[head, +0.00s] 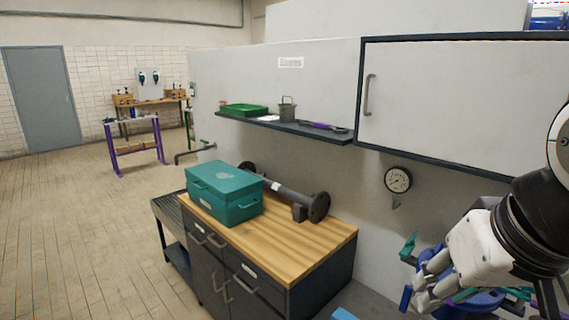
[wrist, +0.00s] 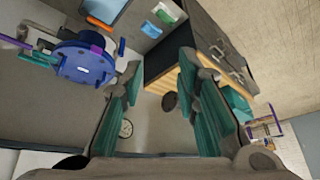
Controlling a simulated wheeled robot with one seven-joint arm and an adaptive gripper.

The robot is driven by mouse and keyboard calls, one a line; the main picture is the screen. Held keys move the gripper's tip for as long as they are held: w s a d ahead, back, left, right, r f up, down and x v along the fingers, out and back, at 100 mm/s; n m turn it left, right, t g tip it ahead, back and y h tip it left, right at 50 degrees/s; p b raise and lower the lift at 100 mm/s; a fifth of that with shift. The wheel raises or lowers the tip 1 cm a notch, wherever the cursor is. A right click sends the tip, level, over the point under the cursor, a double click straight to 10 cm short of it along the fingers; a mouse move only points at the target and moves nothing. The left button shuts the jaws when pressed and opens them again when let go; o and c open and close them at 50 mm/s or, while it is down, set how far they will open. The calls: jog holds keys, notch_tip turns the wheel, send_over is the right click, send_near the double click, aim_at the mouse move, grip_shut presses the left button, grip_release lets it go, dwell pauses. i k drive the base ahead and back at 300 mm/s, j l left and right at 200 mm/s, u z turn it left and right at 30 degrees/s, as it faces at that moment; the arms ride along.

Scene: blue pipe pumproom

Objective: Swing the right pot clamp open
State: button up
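The blue pot (head: 478,301) is at the lower right of the head view, partly hidden behind my gripper. In the wrist view the blue pot (wrist: 85,65) is at the upper left, with its round lid facing the camera. A teal clamp handle (head: 409,246) sticks up at its left in the head view.
A wooden-topped cabinet (head: 318,244) carries a teal toolbox (head: 225,194) and a flanged pipe (head: 292,197). A wall shelf (head: 288,128) and wall cabinet (head: 465,100) stand above. A pressure gauge (head: 398,180) is on the wall. The tiled floor (head: 80,240) at left is clear.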

aim_at(524, 294)
jog(key=z, duration=0.95)
